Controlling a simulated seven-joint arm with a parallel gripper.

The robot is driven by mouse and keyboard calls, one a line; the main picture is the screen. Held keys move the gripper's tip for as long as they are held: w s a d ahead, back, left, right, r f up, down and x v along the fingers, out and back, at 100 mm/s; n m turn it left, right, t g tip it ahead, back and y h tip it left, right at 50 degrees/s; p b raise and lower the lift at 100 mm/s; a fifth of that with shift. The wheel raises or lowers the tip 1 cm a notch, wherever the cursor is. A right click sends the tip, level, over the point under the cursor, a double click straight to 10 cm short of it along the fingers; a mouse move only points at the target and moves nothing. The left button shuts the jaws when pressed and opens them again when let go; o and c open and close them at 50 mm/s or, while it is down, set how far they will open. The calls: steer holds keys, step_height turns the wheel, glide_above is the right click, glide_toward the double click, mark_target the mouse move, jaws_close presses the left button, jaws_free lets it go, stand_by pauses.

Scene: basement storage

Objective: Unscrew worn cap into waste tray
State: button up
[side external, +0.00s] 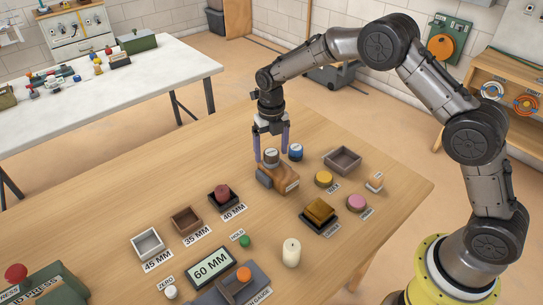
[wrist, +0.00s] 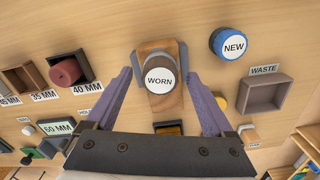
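The worn cap (wrist: 160,79) has a white top marked WORN and sits on a wooden block (wrist: 167,101). In the side view the cap (side external: 271,157) is grey-sided on the brown block (side external: 284,180). My gripper (side external: 270,154) points down over it, its purple fingers open, one on each side; I see gaps between fingers and cap in the wrist view (wrist: 158,76). The waste tray (wrist: 263,94), a brown open box, lies right of the block with a WASTE label; it looks empty in the side view (side external: 342,161).
Left of the block are sized trays, the 40 MM one (side external: 224,197) holding a dark red piece. A candle (side external: 291,252), a 60 MM display (side external: 211,265) and a gold block (side external: 319,211) stand toward the front. Yellow (side external: 323,179) and pink (side external: 357,202) round pieces lie near the waste tray.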

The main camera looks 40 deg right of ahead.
steer(key=shift+r, duration=4.5)
steer(key=shift+c, duration=0.4)
